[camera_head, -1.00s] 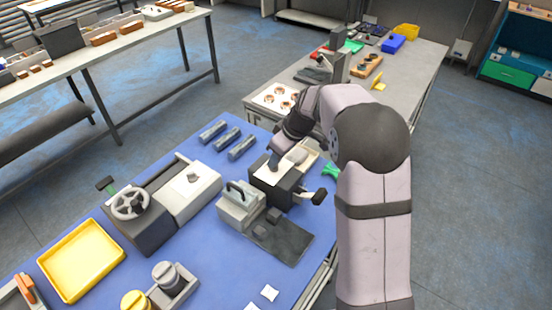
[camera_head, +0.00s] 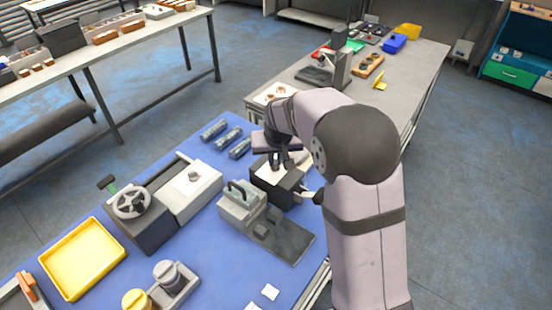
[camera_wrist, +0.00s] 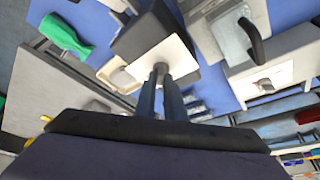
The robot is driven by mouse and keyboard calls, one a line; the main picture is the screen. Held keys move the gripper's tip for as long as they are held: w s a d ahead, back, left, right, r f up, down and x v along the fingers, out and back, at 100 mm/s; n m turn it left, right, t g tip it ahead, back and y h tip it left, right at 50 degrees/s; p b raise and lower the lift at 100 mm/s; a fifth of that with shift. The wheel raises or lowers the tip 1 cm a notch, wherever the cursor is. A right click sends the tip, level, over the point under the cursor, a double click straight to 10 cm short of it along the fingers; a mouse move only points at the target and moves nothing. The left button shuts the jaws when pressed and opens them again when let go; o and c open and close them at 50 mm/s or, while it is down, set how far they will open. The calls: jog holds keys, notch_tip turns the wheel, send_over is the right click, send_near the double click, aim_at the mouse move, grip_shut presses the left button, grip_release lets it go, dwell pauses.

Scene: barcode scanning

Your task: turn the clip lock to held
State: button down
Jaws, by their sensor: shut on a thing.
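A dark box (camera_head: 275,187) with a white top plate (camera_head: 263,170) stands on the blue bench; I take it to be the clip lock unit. In the wrist view, its white plate (camera_wrist: 182,54) carries a small round grey knob (camera_wrist: 160,67). My gripper (camera_wrist: 165,80) is over the plate with its two dark fingers close together, shut on the knob. In the head view, my gripper (camera_head: 277,165) comes down onto the plate and hides the knob. No markings that tell the lock's setting can be read.
A grey block with a handle (camera_head: 238,205) stands close left of the box, with a dark plate (camera_head: 285,242) in front. A lever (camera_head: 309,195) sticks out at the right. Grey cylinders (camera_head: 228,137) lie behind. A green-handled tool (camera_wrist: 66,36) lies nearby.

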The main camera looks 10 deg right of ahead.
jog(key=m+b, duration=0.1)
jog(key=m, duration=0.1)
jog(key=m+h+b, duration=0.1)
jog(key=m+b, duration=0.1)
jog(key=shift+w+a+f+m+h, duration=0.1)
jog(key=shift+a+f+m+h, duration=0.1)
jog(key=shift+m+h, duration=0.1)
jog(key=shift+r+m+g+h+b, duration=0.15)
jog(key=shift+m+g+h+b, duration=0.3)
jog(key=shift+m, duration=0.55)
jog(key=shift+r+m+g+h+b, duration=0.15)
jog(key=shift+m+h+b, duration=0.1)
jog(key=shift+m+b, duration=0.6)
jog(key=shift+m, duration=0.35)
jog(key=c, duration=1.8)
grip_release()
jog(key=shift+c, duration=0.2)
jog(key=shift+a, duration=0.1)
jog(key=b+v, duration=0.1)
jog(key=v, duration=0.6)
jog(key=shift+r, duration=0.1)
